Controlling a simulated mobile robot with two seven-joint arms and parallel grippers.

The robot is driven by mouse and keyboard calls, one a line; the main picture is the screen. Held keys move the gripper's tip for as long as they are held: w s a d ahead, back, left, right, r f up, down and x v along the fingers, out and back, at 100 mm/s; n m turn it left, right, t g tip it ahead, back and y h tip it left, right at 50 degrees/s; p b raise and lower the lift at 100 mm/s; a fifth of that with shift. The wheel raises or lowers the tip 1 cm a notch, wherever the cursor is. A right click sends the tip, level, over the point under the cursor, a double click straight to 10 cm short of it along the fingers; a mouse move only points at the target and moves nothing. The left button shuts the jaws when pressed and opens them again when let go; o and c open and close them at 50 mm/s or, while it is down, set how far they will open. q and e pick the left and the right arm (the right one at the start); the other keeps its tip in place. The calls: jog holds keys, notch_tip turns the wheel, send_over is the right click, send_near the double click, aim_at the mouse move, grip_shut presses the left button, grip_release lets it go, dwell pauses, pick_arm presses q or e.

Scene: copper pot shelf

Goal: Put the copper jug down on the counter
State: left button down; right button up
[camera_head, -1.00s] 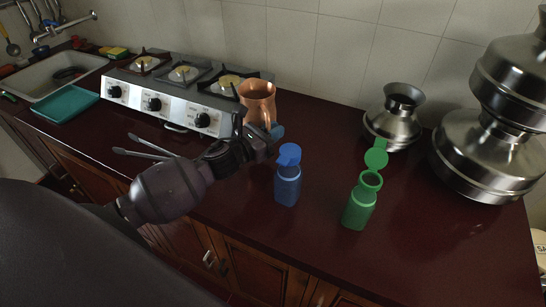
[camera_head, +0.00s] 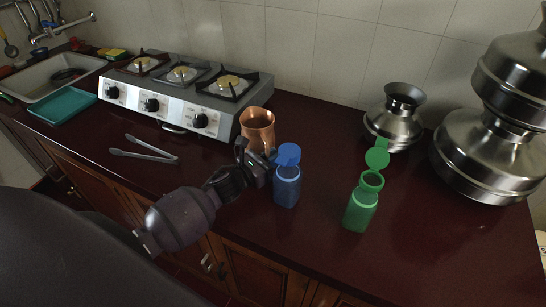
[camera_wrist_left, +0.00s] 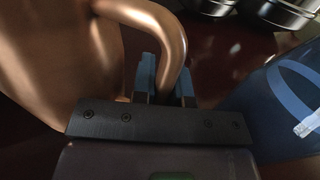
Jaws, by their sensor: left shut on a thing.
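The copper jug (camera_head: 257,124) is upright just to the right of the stove's front right corner, low at the counter (camera_head: 240,236). I cannot tell whether its base touches the counter, as my gripper hides its lower part. My left gripper (camera_head: 262,160) is shut on the jug's handle. In the left wrist view the copper handle (camera_wrist_left: 166,38) passes between the blue fingertips (camera_wrist_left: 163,82), with the jug's body (camera_wrist_left: 60,50) at the left. My right gripper is not in view.
A blue bottle (camera_head: 287,185) stands close to the right of my left gripper. A green bottle (camera_head: 361,208) with its lid open is farther right. Steel pots (camera_head: 398,125) stand behind. The stove (camera_head: 175,105) is at the left, with tongs (camera_head: 143,149) in front.

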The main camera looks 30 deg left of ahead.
pick_arm(q)
jog(key=shift+r, duration=0.1)
jog(key=c, duration=1.2)
grip_release()
jog(key=shift+o, duration=0.3)
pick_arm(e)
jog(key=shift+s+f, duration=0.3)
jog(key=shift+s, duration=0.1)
pick_arm(q)
jog(key=v, duration=1)
jog(key=shift+s+a+b, duration=0.15)
jog(key=shift+s+b, duration=0.2)
jog(key=shift+b, duration=0.05)
jog(key=shift+s+a, duration=0.15)
jog(key=shift+s, duration=0.45)
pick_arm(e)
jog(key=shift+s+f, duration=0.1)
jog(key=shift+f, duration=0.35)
